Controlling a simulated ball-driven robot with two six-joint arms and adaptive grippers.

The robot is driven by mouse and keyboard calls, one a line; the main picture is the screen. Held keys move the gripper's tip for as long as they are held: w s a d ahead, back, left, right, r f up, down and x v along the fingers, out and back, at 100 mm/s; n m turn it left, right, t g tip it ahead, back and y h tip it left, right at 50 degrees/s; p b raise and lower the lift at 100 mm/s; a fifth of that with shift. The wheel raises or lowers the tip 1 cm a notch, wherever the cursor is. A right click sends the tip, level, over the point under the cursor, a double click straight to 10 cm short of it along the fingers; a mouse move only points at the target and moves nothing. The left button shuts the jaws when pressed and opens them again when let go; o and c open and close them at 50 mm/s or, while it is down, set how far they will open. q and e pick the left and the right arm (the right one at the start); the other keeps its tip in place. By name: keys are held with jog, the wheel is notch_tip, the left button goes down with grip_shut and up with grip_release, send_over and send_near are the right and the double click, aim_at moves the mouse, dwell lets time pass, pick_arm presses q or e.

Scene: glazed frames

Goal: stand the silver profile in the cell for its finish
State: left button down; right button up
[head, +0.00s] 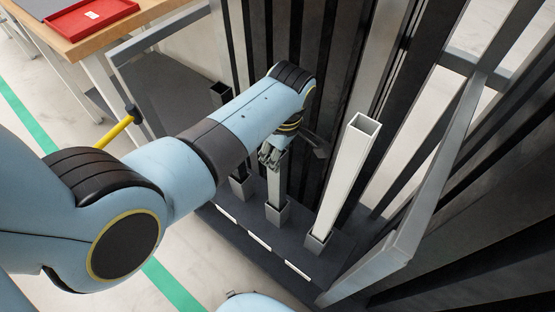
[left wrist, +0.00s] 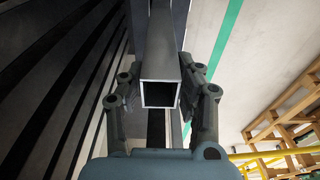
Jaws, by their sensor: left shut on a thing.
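The silver profile (head: 278,185) is a square hollow tube, held upright below my left gripper (head: 272,155). In the left wrist view its open end (left wrist: 160,94) lies between the two fingers (left wrist: 160,100), which are shut on it. Its lower end meets the middle cell (head: 278,213), a grey square socket on the dark rack base; how deep it sits I cannot tell. A white profile (head: 346,180) stands slightly tilted in the right cell (head: 318,243). A dark profile (head: 221,94) stands at the left cell (head: 241,188), partly hidden by my arm. My right gripper is out of view.
White label strips (head: 259,240) run along the front of the rack base. Grey rack uprights (head: 410,225) and tall dark profiles (head: 335,80) stand close on the right and behind. A wooden table (head: 75,40) with a red tray (head: 92,17) is at upper left.

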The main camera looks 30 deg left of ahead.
pick_arm(q)
jog(key=shift+w, duration=0.1)
jog(key=shift+f, duration=0.1)
jog(key=c, duration=0.9)
grip_release()
notch_tip(320, 180, up, 12)
jog(key=d+p, duration=0.2)
jog(key=p, duration=1.1)
jog(key=s+a+f+m, duration=0.3)
jog(key=s+f+m, duration=0.2)
jog(key=s+f, duration=0.45)
jog(key=s+a+f+m, duration=0.3)
jog(key=s+f+m, duration=0.1)
jog(key=s+f, duration=0.5)
jog(key=s+a+f+m, duration=0.1)
jog(key=s+a+m, duration=0.1)
jog(key=s, duration=0.5)
jog(key=s+a+f+m, duration=0.1)
jog(key=s+a+m, duration=0.1)
jog(key=s, duration=0.5)
jog(key=s+a+f+m+t, duration=0.1)
jog(key=s+f+m, duration=0.1)
jog(key=s, duration=0.4)
jog(key=shift+s+a+m+h, duration=0.3)
jog(key=shift+s+a+m, duration=0.1)
jog(key=shift+m, duration=0.5)
